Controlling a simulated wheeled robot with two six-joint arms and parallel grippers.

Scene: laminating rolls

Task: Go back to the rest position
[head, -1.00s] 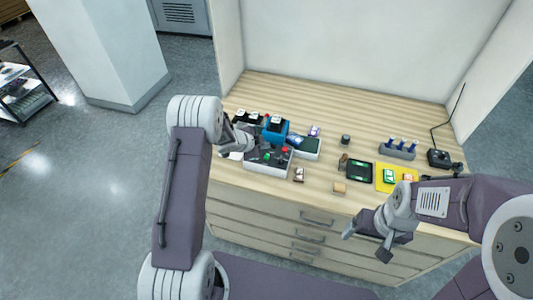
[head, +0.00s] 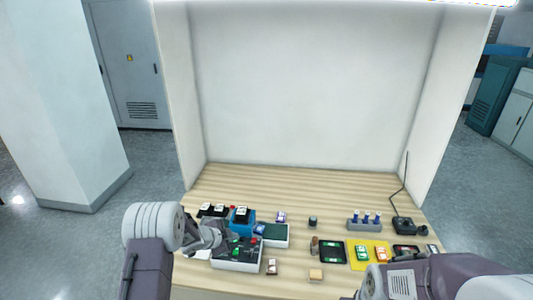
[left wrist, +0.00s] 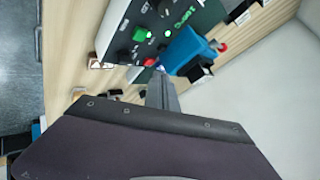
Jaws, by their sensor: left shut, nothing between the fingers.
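My left gripper (head: 222,240) is at the left of the bench, over the dark control box (head: 238,266) with green and red buttons. Its fingers are shut and empty. In the left wrist view the closed fingers (left wrist: 160,94) point toward the box and the blue device (left wrist: 187,50). A small gap or contact there cannot be judged. My right arm (head: 400,282) comes in at the lower right. Its wrist is at the bottom edge, and its fingertips are cut off or too small to read.
The blue device (head: 241,220) stands behind the control box. A black tray (head: 332,252), a yellow mat (head: 368,246), a grey rack with blue-topped items (head: 364,225) and an antenna unit (head: 404,226) lie to the right. White panels (head: 290,85) close the back and sides.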

